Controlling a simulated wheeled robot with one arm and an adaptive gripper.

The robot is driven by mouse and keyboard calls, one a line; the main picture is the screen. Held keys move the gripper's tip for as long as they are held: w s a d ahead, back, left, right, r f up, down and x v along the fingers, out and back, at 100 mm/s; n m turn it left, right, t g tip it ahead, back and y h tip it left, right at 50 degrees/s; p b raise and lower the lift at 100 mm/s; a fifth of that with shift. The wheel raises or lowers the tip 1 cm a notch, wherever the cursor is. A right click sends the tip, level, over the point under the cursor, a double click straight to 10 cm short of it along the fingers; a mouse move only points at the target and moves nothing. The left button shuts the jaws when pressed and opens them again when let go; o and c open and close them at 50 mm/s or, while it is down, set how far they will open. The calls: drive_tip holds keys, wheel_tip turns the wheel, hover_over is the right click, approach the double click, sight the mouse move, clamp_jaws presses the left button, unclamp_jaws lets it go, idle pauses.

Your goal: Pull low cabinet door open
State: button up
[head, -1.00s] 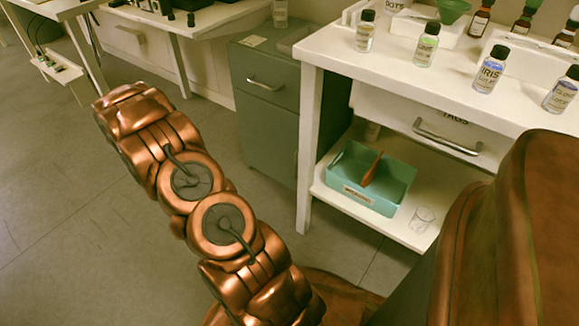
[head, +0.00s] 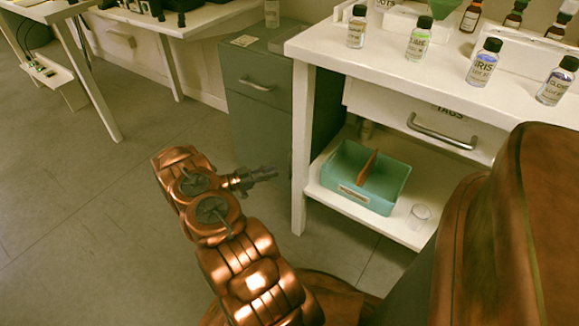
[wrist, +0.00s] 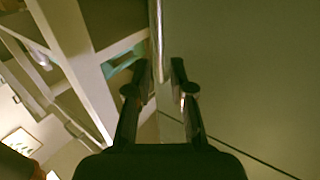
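The low cabinet (head: 245,125) is grey-green and stands between two white tables in the head view. Its lower door (head: 262,135) appears closed below a drawer with a metal handle (head: 257,86). My gripper (head: 274,173) is in front of the lower part of the door, pointing right. In the wrist view a large green panel (wrist: 245,70) fills the right side, and a metal bar handle (wrist: 157,35) runs down from the top edge. My two black fingers (wrist: 162,70) are apart, with the bar's lower end in the gap between them. I cannot tell whether they touch it.
The white table (head: 298,130) with bottles stands just right of the cabinet, its leg close to my gripper. Its lower shelf holds a teal tray (head: 378,203) and a glass beaker (head: 418,215). Floor (head: 90,220) to the left is clear.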

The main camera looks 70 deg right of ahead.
drive_tip(key=b, duration=0.3)
hover_over(290, 176)
drive_tip(key=shift+w+d, duration=0.2)
drive_tip(key=shift+d, duration=0.05)
clamp_jaws()
idle(0.6)
